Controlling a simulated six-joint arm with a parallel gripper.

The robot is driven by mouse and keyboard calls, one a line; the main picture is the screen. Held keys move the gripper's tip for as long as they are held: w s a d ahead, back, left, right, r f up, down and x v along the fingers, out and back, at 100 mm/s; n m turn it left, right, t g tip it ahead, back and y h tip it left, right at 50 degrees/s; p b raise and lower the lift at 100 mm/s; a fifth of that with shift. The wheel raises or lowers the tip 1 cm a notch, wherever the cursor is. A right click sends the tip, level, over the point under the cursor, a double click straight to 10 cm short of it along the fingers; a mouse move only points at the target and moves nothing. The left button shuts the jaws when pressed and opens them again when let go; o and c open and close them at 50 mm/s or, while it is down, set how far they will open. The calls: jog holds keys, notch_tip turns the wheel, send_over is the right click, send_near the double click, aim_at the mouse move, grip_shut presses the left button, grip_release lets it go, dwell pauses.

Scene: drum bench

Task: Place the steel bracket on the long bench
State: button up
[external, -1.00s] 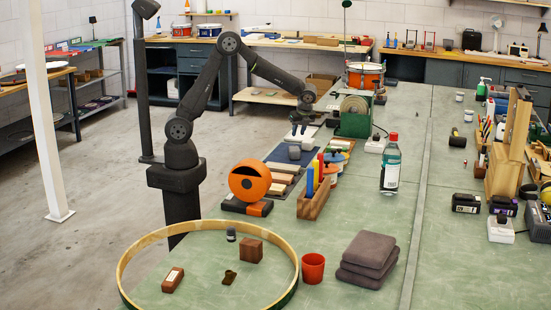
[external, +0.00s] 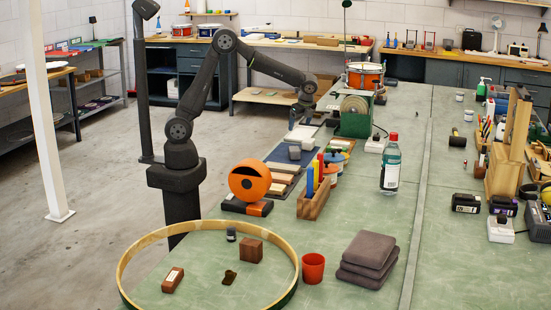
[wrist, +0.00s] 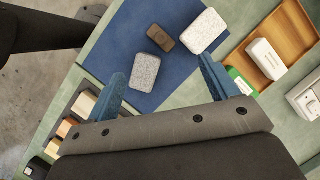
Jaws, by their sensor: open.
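I cannot pick out a steel bracket for certain in either view. The long bench (external: 350,210) has a green top, running from the near ring to the back. My gripper (external: 303,118) is above its left side, behind the orange drum-shaped object. In the wrist view my gripper (wrist: 162,70) has its blue fingers wide apart, with nothing held. Below and between them lies a speckled grey block (wrist: 145,73) on a blue mat (wrist: 180,90). A paler speckled block (wrist: 203,31) and a small brown piece (wrist: 161,38) lie farther up the mat.
A wooden tray (wrist: 285,35) holds a white block, right of the mat. The green grinder-like machine (external: 352,122) stands close right of my gripper. The orange object (external: 249,181), wooden holder (external: 314,203) and bottle (external: 390,165) stand nearer. The bench's middle right of the bottle is clear.

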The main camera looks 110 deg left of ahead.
jog(key=s+a+r+n+t+h, duration=0.2)
jog(key=n, duration=1)
jog(key=s+a+r+n+t+h, duration=0.1)
jog(key=r+n, duration=0.2)
jog(key=n, duration=1)
notch_tip(320, 180, down, 12)
jog(key=shift+a+f, duration=0.1)
jog(key=shift+s+f, duration=0.15)
jog(key=shift+f, duration=2.45)
jog(key=c, duration=1.2)
jog(key=shift+o, duration=0.2)
jog(key=shift+r, duration=0.1)
